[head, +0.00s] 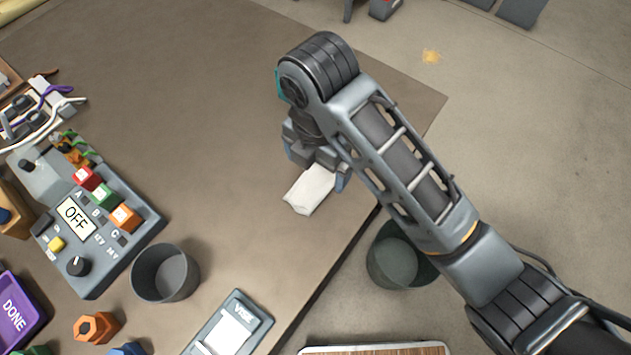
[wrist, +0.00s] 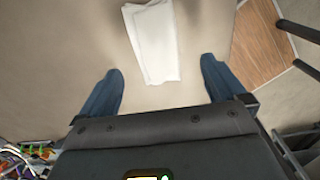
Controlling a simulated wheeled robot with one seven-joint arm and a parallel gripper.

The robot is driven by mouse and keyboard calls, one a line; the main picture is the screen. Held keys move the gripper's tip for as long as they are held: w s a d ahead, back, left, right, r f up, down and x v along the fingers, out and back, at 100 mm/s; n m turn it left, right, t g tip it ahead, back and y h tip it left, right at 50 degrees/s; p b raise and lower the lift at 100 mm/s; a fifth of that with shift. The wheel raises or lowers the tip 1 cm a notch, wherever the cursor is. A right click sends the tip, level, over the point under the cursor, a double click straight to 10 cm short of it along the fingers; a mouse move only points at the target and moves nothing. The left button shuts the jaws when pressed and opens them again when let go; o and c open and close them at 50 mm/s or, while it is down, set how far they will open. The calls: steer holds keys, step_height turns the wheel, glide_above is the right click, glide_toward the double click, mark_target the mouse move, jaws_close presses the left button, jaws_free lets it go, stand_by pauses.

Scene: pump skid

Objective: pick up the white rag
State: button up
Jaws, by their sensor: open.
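The white rag (head: 311,190) lies on the brown tabletop near its right edge in the head view. It is folded into a long, narrow shape. In the wrist view the white rag (wrist: 151,42) lies ahead of the fingertips, with its near end close to the gap between them. My gripper (wrist: 160,82) is open, with its two blue fingers spread wide and nothing between them. In the head view my gripper (head: 316,172) is at the rag's upper end, and my arm partly hides it. I cannot tell the height of the fingers above the table.
A grey cup (head: 165,273) stands left of the rag. A control box (head: 85,215) with coloured buttons and a purple DONE tray (head: 18,312) are at the left. A dark bin (head: 398,255) stands beyond the table's right edge. The upper tabletop is clear.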

mark_target(316, 180)
steer(key=shift+w+a+f+b, duration=0.1)
steer(key=shift+f+b, duration=0.4)
steer(key=shift+f, duration=1.05)
steer(key=shift+w+a+f+b, duration=0.1)
steer(key=shift+f+b, duration=0.4)
steer(key=shift+f, duration=1.05)
steer(key=c, duration=1.1)
steer(key=shift+c, duration=0.2)
steer(key=shift+r, duration=0.1)
step_height(316, 180, up, 5)
steer(key=shift+f+p, duration=0.15)
steer(key=shift+p, duration=0.4)
steer(key=d+r+p, duration=0.3)
steer(key=d+r, duration=0.3)
steer(key=d, duration=0.5)
steer(key=shift+d, duration=0.4)
steer(key=shift+w+r, duration=0.1)
